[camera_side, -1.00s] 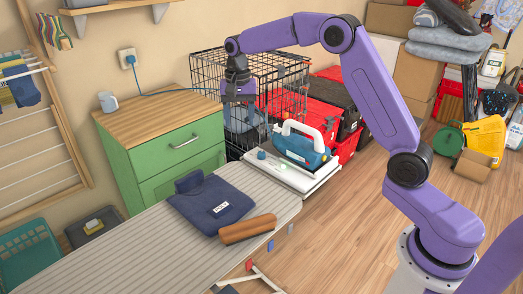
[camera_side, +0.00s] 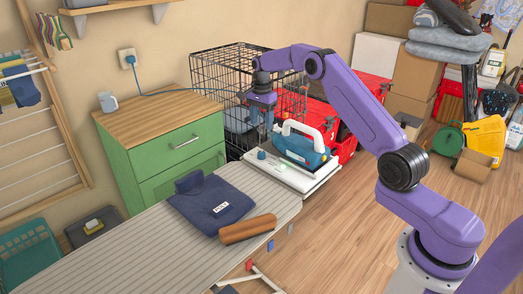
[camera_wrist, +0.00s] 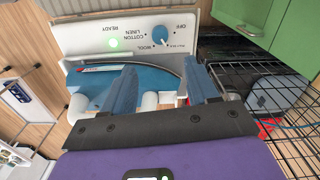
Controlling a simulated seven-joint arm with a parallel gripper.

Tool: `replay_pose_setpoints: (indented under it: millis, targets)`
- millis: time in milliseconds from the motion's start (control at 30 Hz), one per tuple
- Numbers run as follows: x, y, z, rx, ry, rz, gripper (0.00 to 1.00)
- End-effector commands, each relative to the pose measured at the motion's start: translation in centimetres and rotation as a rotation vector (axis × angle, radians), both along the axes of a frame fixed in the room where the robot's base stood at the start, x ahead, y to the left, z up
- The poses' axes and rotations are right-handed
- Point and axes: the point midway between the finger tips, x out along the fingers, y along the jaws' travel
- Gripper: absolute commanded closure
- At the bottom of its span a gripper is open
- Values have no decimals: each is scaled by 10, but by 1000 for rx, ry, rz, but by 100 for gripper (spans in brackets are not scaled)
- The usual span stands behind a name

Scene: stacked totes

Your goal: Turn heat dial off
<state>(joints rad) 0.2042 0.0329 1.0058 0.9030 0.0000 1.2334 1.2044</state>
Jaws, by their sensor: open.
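The heat dial (camera_wrist: 159,35) is a round blue knob on the white control panel of the iron station (camera_wrist: 208,35). Its white mark seems to point down-right in the wrist view, away from the OFF label. In the side view the dial (camera_side: 261,155) is small, at the station's left end. A blue iron (camera_side: 303,150) with a white handle rests on the station. My gripper (camera_wrist: 160,88) is open and empty; its two fingers point toward the panel, apart from the dial. In the side view my gripper (camera_side: 262,108) hangs above the dial.
A black wire crate (camera_side: 215,72) stands behind the station, with red totes (camera_side: 372,90) to the right. The ironing board (camera_side: 120,240) holds a folded navy garment (camera_side: 212,203) and a brown roll (camera_side: 247,229). A green cabinet (camera_side: 180,145) stands at left.

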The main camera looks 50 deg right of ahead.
Motion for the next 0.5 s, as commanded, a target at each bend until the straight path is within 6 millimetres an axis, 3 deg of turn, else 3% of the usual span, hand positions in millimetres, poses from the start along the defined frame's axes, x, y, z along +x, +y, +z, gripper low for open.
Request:
replay_pose_setpoints:
  millis: [500]
  targets:
    - [-1, 0, -97, 1, 2, 1, 41]
